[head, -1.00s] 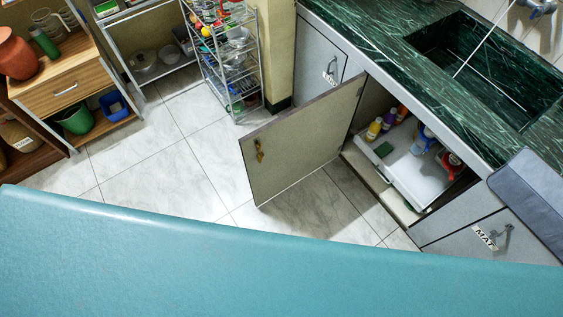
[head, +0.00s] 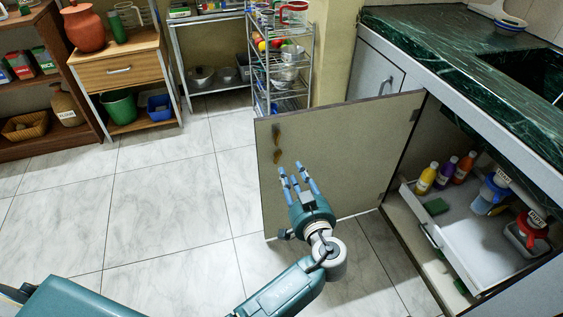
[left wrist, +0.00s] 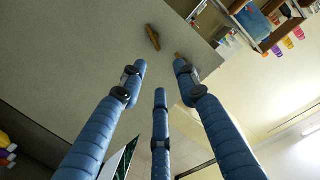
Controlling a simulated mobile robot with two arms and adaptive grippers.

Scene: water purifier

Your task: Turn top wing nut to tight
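The open cabinet door (head: 345,165) shows its inner side, with two small brass wing nuts near its left edge. The top wing nut (head: 277,132) sits above the lower wing nut (head: 278,157). My left gripper (head: 298,176) is in front of the door, just below and right of the lower nut, its fingers pointing up, spread and empty. In the left wrist view, one wing nut (left wrist: 153,37) shows whole beyond the open fingers (left wrist: 160,85); the other is mostly hidden behind a fingertip. I cannot tell contact with the door. My right gripper is not in view.
A pull-out drawer (head: 470,245) with bottles and cups extends from the cabinet at right. A green marble counter (head: 440,50) is above. A wire rack (head: 280,60) stands behind the door. The tiled floor (head: 160,200) at left is clear.

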